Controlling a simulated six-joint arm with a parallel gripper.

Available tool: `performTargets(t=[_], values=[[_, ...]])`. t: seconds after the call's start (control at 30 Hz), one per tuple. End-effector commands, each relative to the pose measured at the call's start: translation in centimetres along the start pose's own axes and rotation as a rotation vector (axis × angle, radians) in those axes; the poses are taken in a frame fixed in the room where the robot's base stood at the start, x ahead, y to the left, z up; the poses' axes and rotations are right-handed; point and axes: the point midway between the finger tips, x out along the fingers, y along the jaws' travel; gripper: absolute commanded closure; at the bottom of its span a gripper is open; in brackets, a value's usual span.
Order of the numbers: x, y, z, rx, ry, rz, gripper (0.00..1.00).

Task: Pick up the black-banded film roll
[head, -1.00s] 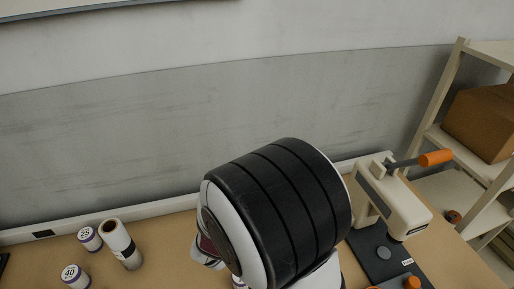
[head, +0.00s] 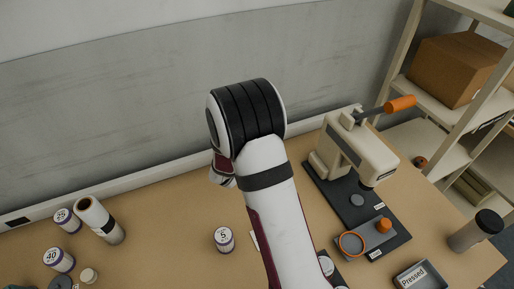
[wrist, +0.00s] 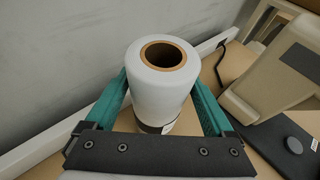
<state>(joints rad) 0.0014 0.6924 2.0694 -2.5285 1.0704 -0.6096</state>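A white roll with a brown core (wrist: 163,88) stands upright in the wrist view, with a dark edge or band low on its near side, partly hidden by my gripper. The teal fingers of my gripper (wrist: 159,82) are spread, one on each side of this roll; I see no clear grip on it. In the head view my own arm hides the gripper and this roll.
A cream press with an orange handle (head: 358,148) stands on a dark base right of my arm. Small numbered rolls (head: 224,239) stand about the table. A grey tray marked Pressed (head: 421,275) and a dark-lidded jar (head: 474,231) are at right. The wall is close behind.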

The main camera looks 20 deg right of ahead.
Motion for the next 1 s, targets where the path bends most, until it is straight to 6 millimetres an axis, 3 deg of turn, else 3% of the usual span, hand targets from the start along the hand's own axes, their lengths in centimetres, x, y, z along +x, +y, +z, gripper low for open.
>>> performTargets(t=[0.07,0.47,0.8,1.0], values=[[0.0,0.0,0.0,0.000,0.000,0.000,0.29],[0.0,0.0,0.0,0.000,0.000,0.000,1.00],[-0.1,0.0,0.2,0.002,-0.003,0.000,1.00],[-0.8,0.1,2.0,0.004,-0.006,0.002,1.00]])
